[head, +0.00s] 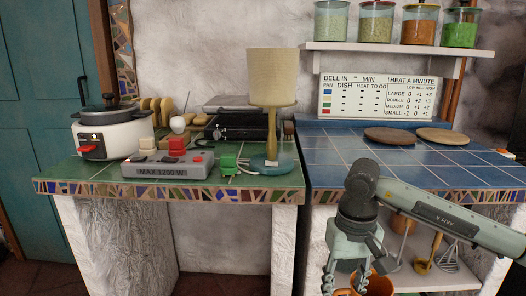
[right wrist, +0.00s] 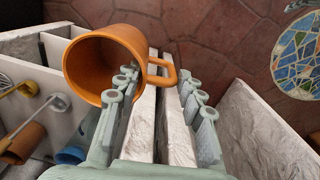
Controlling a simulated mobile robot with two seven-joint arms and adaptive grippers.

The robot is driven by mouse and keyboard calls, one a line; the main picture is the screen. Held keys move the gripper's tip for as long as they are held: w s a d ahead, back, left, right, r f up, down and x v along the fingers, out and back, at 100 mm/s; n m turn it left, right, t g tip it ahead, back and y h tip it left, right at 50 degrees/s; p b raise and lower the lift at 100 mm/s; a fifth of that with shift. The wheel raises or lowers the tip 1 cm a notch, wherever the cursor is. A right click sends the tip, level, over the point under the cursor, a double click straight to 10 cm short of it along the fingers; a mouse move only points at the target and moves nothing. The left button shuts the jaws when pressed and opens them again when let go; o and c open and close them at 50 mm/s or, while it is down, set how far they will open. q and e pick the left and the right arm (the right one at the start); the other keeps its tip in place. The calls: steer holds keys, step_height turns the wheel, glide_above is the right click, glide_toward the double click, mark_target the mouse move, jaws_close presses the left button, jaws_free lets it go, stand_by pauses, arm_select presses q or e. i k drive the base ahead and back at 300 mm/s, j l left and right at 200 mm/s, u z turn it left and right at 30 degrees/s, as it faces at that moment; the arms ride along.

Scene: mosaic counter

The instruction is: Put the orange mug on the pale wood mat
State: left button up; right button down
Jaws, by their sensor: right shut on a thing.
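The orange mug (head: 377,286) is at the bottom edge of the head view, partly cut off, in front of the lower shelf and lower in the picture than the blue counter. It also shows in the right wrist view (right wrist: 88,62), mouth towards the camera. My right gripper (head: 345,285) is shut on it; in the wrist view the fingers (right wrist: 160,88) stand either side of its handle. The pale wood mat (head: 442,137) is a round disc on the blue tiled counter, bare on top. My left gripper is not in view.
A darker brown round mat (head: 389,135) lies just left of the pale one. The blue counter (head: 345,150) has a tiled front edge and free room before the mats. A lamp (head: 271,90) stands to the left.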

mark_target(445, 136)
steer(key=l+z, duration=0.15)
steer(key=l, duration=1.35)
